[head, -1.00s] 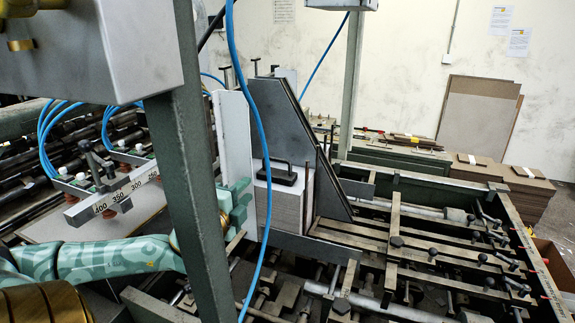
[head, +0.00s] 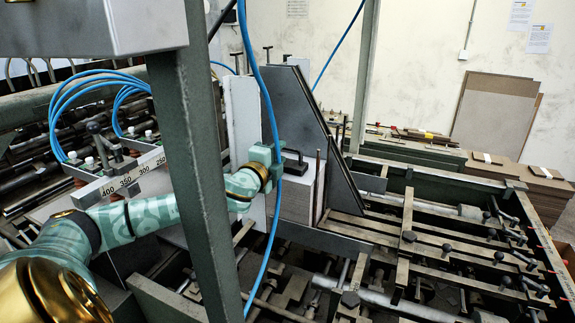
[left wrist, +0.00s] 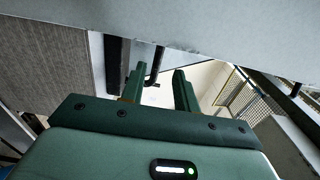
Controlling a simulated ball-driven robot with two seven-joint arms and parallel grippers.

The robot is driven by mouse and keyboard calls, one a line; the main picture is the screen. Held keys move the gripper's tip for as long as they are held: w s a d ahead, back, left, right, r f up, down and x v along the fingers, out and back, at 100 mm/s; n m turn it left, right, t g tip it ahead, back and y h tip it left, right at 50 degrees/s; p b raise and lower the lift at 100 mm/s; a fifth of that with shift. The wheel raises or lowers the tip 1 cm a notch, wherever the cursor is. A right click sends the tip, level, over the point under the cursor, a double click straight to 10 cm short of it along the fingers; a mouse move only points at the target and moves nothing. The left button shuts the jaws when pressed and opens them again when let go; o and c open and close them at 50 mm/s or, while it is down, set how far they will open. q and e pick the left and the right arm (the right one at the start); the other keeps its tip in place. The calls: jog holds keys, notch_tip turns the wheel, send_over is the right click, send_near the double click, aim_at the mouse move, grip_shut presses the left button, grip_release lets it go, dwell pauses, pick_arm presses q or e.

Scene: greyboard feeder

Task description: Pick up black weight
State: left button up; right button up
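The black weight (head: 294,164) with its bent handle lies on top of the stack in the feeder, beside the upright grey plate. My left gripper (head: 279,160) is at the left side of the weight, close to its handle, and partly covers it. In the left wrist view the two fingers of my left gripper (left wrist: 158,82) are apart. The weight's dark body (left wrist: 113,62) shows left of the fingers, and its handle rod shows in the gap between them. I cannot tell whether the fingertips touch the handle. My right gripper is not in view.
A green post (head: 197,160) stands in front of my left arm. A blue hose (head: 272,120) hangs in front of the gripper area. A white upright board (head: 243,125) and the grey angled plate (head: 312,120) flank the stack. Feeder rails (head: 430,240) fill the right.

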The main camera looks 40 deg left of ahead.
aim_at(286, 149)
pick_arm(q)
jog(key=x, duration=0.5)
jog(key=shift+w+f, duration=0.2)
jog(key=shift+f, duration=0.1)
jog(key=shift+s, duration=0.1)
grip_shut()
dwell(1.0)
jog(key=shift+r, duration=0.1)
